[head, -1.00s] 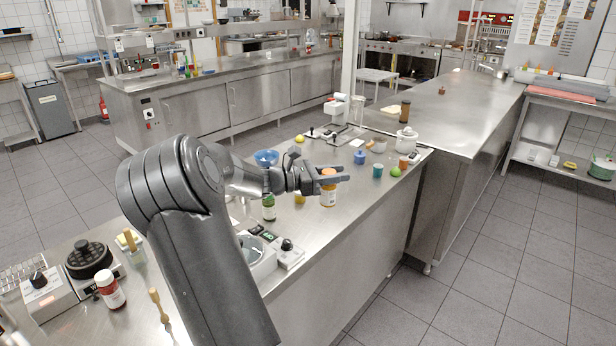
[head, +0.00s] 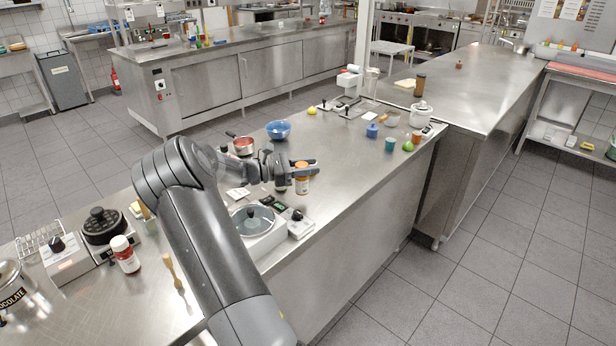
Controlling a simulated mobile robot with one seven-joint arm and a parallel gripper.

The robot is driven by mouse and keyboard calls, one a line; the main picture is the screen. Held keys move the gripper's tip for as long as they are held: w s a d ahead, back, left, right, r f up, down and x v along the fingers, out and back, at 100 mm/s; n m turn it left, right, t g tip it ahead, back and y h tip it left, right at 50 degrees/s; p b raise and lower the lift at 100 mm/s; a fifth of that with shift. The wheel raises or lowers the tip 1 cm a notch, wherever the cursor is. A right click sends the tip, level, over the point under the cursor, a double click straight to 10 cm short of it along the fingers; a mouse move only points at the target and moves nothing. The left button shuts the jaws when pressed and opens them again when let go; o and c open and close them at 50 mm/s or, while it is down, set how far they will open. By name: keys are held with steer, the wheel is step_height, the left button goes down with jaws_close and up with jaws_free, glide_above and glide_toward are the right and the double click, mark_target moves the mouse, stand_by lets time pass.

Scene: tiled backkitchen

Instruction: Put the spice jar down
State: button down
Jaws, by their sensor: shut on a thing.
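The spice jar (head: 302,183), a small jar with an orange lid and a pale-and-yellow label, stands upright in my gripper (head: 308,168). My gripper is shut on it near the lid, reaching in from the left over the steel counter (head: 345,185). I cannot tell whether the jar's base touches the counter or hangs just above it. Another dark jar (head: 281,184) is partly hidden behind my gripper, just left of the spice jar.
A scale with a round glass-like lid (head: 252,219) and a black-knobbed box (head: 298,222) sit nearer me. A blue bowl (head: 278,130) and red pan (head: 243,146) are behind. A teal cup (head: 390,144) is right. Counter right of the jar is clear.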

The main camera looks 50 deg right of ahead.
steer(key=shift+f, duration=1.75)
steer(key=shift+f, duration=0.15)
steer(key=c, duration=1)
jaws_free()
